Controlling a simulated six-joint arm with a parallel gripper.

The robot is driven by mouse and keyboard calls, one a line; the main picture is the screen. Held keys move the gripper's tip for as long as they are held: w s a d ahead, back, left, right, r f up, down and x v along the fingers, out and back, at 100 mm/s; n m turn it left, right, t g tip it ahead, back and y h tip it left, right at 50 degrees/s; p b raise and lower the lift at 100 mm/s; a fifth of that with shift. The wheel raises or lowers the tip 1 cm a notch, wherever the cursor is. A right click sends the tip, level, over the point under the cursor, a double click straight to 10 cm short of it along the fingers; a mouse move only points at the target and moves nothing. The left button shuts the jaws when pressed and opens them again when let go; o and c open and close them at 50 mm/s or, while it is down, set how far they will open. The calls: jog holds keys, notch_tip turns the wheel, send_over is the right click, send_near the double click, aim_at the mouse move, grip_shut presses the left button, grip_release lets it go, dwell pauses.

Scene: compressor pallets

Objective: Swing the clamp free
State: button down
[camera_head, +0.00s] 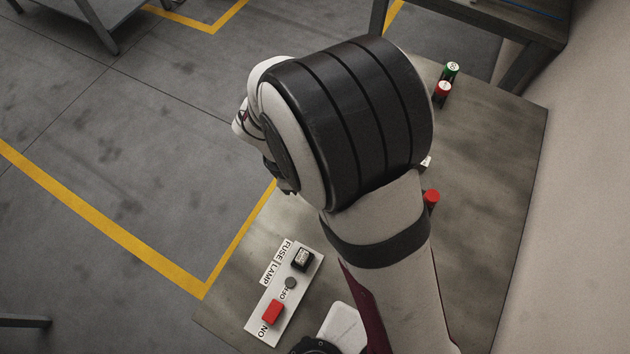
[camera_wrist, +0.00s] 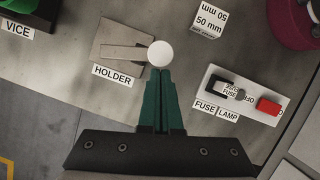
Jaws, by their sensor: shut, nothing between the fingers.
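A flat grey-beige plate labelled HOLDER (camera_wrist: 112,48) lies on the table in the wrist view, with a narrow bar across it. A white round knob or disc (camera_wrist: 160,54) stands at the plate's right end; I cannot tell if it belongs to a clamp. My gripper (camera_wrist: 159,72) is shut and empty, its green fingers together. The fingertips are just below the white disc in the picture; I cannot tell whether they touch it. In the head view my own arm hides the fingers and the holder. No part is plainly recognisable as a clamp.
A fuse and lamp panel (camera_head: 284,297) with a red switch sits at the table's front left. Red (camera_head: 442,89) and green (camera_head: 452,70) cylinders stand at the back.

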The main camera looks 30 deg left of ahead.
jog(key=n, duration=0.1)
jog(key=d+n+t, duration=0.1)
jog(key=n, duration=0.1)
jog(key=shift+s+d+y, duration=0.15)
jog(key=shift+s+y, duration=0.15)
jog(key=n, duration=0.1)
jog(key=d+n+t, duration=0.1)
jog(key=n, duration=0.1)
jog(key=n+y, duration=0.1)
jog(key=shift+d, duration=0.35)
jog(key=shift+w+d, duration=0.25)
jog(key=shift+d, duration=0.7)
jog(key=shift+w+d, duration=0.15)
jog(key=shift+d, duration=0.05)
jog(key=s+a+r, duration=0.1)
jog(key=s+r, duration=0.6)
jog(key=r, duration=0.2)
jog(key=shift+s+r, duration=0.2)
jog(key=shift+s, duration=0.15)
